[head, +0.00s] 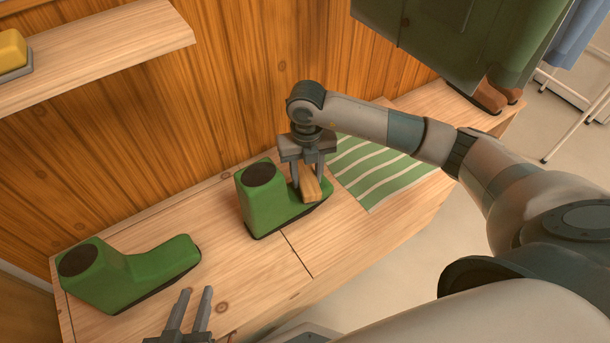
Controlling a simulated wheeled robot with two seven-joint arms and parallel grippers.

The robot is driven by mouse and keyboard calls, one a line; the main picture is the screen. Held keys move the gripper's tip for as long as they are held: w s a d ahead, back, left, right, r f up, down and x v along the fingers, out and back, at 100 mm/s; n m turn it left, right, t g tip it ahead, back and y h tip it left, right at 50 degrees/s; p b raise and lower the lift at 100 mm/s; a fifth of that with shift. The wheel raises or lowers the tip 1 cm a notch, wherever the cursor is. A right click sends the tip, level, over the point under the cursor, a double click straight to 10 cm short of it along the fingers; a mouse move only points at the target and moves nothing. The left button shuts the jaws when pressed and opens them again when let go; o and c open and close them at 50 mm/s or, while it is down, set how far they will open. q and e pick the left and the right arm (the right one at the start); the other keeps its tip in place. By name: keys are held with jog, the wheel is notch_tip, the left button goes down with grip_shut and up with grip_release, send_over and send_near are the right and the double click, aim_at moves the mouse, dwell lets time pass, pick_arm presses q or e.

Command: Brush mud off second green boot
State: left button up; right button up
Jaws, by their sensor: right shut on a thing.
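Two green boots stand upright on the wooden bench. One boot (140,272) is at the left and the other boot (262,205) is near the middle. My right gripper (309,190) is above the foot of the middle boot, shut on a wooden brush (310,184). The brush is at the boot's toe and seems to touch it; its underside is hidden. I cannot make out mud on either boot. My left gripper (190,305) is at the bottom edge, in front of the left boot, with its fingers apart and nothing between them.
A green and white striped cloth (378,172) lies on the bench (240,285) to the right of the middle boot. A shelf (110,55) with a yellow item (12,50) is at upper left. A green coat (440,40) hangs above brown shoes (488,97) at upper right.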

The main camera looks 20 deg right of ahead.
pick_arm(q)
jog(key=shift+f, duration=0.25)
pick_arm(e)
jog(key=shift+w+d+f, duration=0.1)
jog(key=shift+w+d, duration=0.05)
jog(key=shift+d, duration=0.55)
jog(key=shift+w+d, duration=0.1)
jog(key=shift+d, duration=0.6)
